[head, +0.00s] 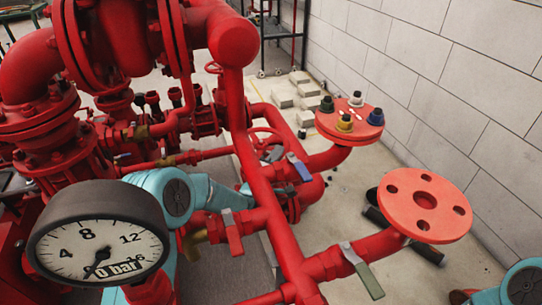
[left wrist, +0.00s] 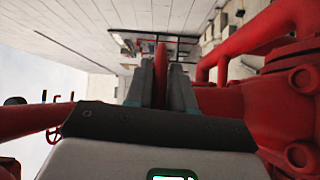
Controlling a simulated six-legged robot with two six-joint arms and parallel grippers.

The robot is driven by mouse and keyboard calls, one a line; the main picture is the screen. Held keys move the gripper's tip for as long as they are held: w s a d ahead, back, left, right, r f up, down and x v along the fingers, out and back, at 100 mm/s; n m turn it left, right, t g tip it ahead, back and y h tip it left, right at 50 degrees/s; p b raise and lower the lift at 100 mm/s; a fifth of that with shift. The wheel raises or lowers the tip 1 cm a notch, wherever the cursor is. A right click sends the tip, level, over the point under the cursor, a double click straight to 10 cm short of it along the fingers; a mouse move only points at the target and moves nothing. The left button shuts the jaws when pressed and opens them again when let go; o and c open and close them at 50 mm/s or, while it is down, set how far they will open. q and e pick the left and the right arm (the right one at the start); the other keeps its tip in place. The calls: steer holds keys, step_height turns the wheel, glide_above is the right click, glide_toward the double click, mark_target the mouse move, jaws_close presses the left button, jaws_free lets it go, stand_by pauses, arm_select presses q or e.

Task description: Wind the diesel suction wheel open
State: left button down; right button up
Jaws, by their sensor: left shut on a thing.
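A red handwheel (head: 268,130) stands behind the thick red pipe in the middle of the head view, partly hidden by it. My left gripper (head: 272,153) is at this wheel, mostly hidden behind the pipe. In the left wrist view, my left gripper (left wrist: 160,88) is shut on the wheel's red rim (left wrist: 160,62), which shows edge-on between the two grey fingers. My teal left arm passes behind the gauge and the red pipes. My right gripper is not in view; only a teal part of my right arm shows at the lower right.
A pressure gauge (head: 100,235) stands close at the lower left. A round red flange (head: 425,205) and another flange with coloured caps (head: 350,122) stand at the right. Thick red pipes (head: 262,190) crowd the middle. A block wall (head: 440,70) bounds the right side.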

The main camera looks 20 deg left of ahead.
arm_select(q)
steer(key=shift+w+r, duration=0.1)
steer(key=shift+r, duration=0.1)
stand_by(0.3)
steer(key=c, duration=1.1)
jaws_free()
steer(key=shift+o, duration=0.2)
steer(key=shift+f, duration=0.1)
steer(key=s, duration=0.7)
steer(key=shift+s+a+f+p, duration=0.15)
steer(key=shift+s+a+p, duration=0.2)
steer(key=shift+p, duration=0.05)
